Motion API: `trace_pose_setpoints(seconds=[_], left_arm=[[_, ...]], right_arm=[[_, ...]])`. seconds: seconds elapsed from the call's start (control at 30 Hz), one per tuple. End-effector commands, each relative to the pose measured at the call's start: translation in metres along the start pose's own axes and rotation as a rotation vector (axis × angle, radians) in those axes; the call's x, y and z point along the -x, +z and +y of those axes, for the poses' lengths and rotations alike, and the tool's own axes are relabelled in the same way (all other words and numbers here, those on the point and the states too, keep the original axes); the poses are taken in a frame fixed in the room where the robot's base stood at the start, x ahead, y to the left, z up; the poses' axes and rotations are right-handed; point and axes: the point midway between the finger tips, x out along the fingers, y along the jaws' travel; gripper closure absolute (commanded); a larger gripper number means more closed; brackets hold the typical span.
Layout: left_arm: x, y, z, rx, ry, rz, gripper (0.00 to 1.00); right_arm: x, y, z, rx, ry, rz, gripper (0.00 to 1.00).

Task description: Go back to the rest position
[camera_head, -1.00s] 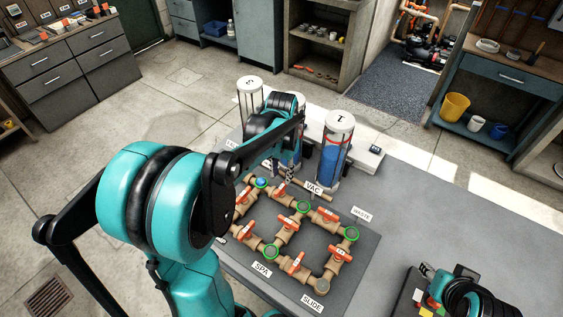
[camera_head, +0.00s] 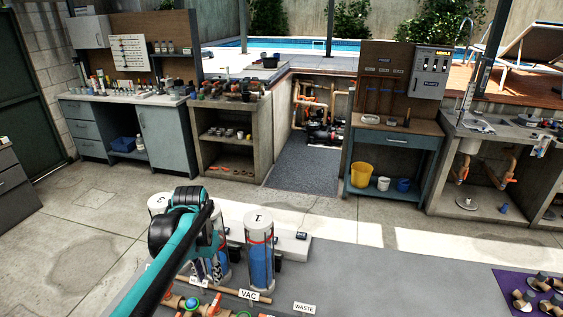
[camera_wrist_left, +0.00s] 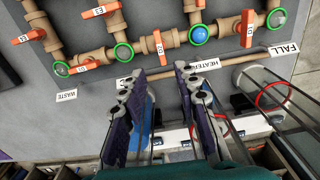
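In the head view, my left arm comes in from the bottom left and hides part of the white-capped cylinders. My left gripper (camera_head: 212,268) points down beside them, partly hidden by its own arm. In the left wrist view, its two dark fingers (camera_wrist_left: 163,92) stand well apart, with no object gripped between them. They are over the edge of the grey pipe board (camera_wrist_left: 190,80), near the tan bar. My right gripper is in neither current view.
A clear cylinder with blue content (camera_head: 259,262) stands close to my left arm. The board carries tan pipes, orange valve handles (camera_wrist_left: 159,43) and a blue knob (camera_wrist_left: 199,35). Purple mat (camera_head: 508,279) with fittings lies at right. The grey table (camera_head: 400,285) is bare between.

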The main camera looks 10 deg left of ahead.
Motion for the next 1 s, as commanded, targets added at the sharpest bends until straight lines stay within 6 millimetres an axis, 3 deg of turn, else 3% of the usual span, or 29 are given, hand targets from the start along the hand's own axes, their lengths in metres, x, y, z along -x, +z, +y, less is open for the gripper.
trace_pose_setpoints(seconds=[0.27, 0.53, 0.7, 1.0], left_arm=[[0.005, 0.037, 0.045, 0.024, -0.044, 0.188, 0.69], [-0.012, 0.083, 0.094, 0.066, -0.05, 0.47, 0.69], [-0.025, 0.098, 0.109, 0.084, -0.034, 0.578, 0.69], [-0.028, 0.102, 0.113, 0.091, -0.026, 0.616, 0.69]], right_arm=[[-0.006, 0.005, 0.0, 0.0, 0.0, 0.0, 0.6], [-0.013, 0.009, 0.0, 0.0, 0.0, 0.0, 0.6], [-0.015, 0.011, 0.0, 0.0, 0.0, 0.0, 0.6], [-0.015, 0.011, 0.0, 0.0, 0.0, 0.0, 0.6]])
